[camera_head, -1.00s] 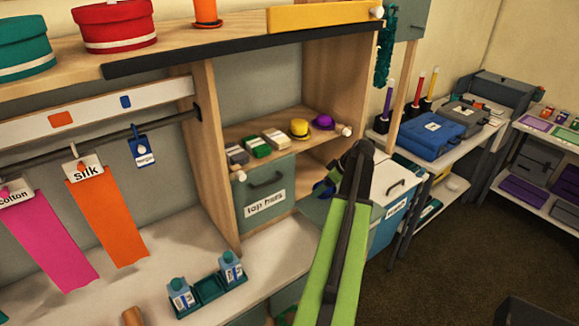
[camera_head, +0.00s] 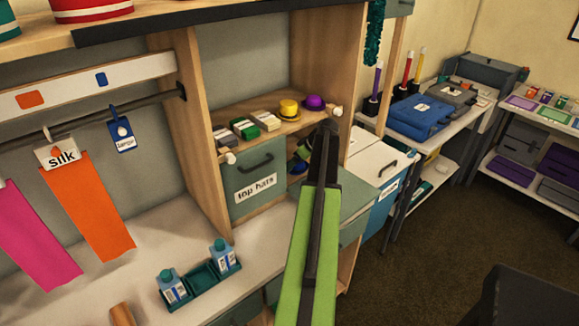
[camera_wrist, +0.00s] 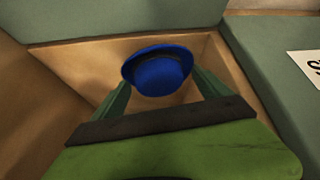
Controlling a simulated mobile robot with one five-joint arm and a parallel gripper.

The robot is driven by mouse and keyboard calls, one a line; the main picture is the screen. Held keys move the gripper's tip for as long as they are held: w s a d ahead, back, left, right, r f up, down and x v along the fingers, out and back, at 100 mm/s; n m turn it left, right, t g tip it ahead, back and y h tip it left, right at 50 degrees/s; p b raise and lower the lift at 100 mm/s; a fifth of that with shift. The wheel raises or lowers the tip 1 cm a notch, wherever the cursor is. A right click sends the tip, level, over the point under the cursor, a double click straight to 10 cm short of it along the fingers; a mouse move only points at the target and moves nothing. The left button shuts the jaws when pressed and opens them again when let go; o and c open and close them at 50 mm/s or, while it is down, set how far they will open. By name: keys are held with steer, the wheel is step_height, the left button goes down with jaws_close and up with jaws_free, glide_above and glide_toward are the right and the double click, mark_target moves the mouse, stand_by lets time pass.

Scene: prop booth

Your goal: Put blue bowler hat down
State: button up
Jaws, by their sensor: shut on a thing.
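The blue bowler hat (camera_wrist: 158,72) is held between the two green fingers of my gripper (camera_wrist: 163,88) in the wrist view. In the head view a small blue part of the hat (camera_head: 297,168) shows left of my arm, in the space under the small shelf (camera_head: 262,128) and right of the top hats drawer (camera_head: 250,170). My arm hides most of it. I cannot tell whether the hat touches the compartment floor.
A yellow hat (camera_head: 289,109) and a purple hat (camera_head: 314,102) stand on the small shelf above, beside several small boxes. A wooden upright (camera_head: 190,130) bounds the shelf unit on the left. A teal tray (camera_head: 203,284) with two bottles stands on the white counter (camera_head: 150,235).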

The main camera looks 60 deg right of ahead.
steer(key=w+f+b, duration=0.3)
steer(key=shift+w+d, duration=0.25)
steer(key=shift+w, duration=0.15)
steer(key=shift+r, duration=0.15)
steer(key=o, duration=1)
steer(key=shift+o, duration=0.2)
steer(key=shift+r+p, duration=0.1)
steer(key=shift+p, duration=0.25)
steer(key=p+v, duration=0.6)
steer(key=v, duration=0.1)
steer(key=shift+r, duration=0.3)
steer(key=shift+f, duration=0.15)
